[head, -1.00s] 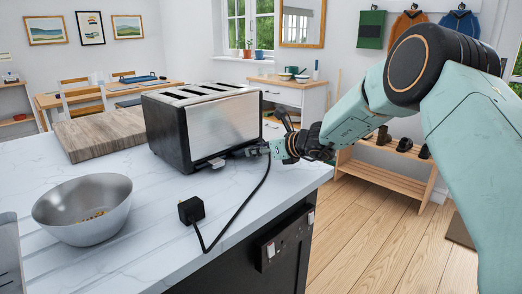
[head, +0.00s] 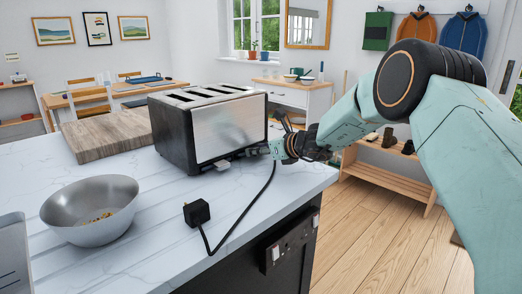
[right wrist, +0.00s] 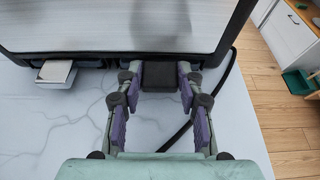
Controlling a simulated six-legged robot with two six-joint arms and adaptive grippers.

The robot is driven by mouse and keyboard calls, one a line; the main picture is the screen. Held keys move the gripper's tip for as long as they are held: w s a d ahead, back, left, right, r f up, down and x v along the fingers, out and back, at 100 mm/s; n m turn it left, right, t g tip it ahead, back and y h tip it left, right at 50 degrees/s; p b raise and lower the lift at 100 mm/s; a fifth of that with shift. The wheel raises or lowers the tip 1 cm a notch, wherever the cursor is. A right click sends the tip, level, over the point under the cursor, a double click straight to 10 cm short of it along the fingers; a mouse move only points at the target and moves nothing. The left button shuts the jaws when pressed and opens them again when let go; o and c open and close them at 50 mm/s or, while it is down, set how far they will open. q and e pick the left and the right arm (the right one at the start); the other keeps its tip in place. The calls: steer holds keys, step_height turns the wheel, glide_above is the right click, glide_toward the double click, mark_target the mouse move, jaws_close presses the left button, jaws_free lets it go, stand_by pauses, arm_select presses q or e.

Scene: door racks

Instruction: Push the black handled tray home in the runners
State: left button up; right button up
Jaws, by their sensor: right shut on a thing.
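A silver and black toaster (head: 232,127) stands on the white marble counter. In the right wrist view, a black handle (right wrist: 160,76) sticks out at the foot of the toaster's silver face (right wrist: 90,25). My right gripper (right wrist: 160,88) is shut on this black handle, one finger on each side. In the head view my right gripper (head: 262,149) is low at the toaster's right end, and the handle is hard to make out there. How far the tray sits in its runners is hidden. My left gripper is not in view.
A silver-topped tab (right wrist: 56,73) sticks out left of the handle. A black cord runs from beside my gripper to a plug (head: 197,212). A metal bowl (head: 92,222) and a wooden board (head: 108,137) stand left. The counter's front is mostly clear.

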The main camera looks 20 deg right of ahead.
steer(key=shift+w+a, duration=0.1)
steer(key=shift+w, duration=0.05)
steer(key=o, duration=1.2)
steer(key=shift+o, duration=0.2)
steer(key=v, duration=1.2)
steer(key=shift+a, duration=0.1)
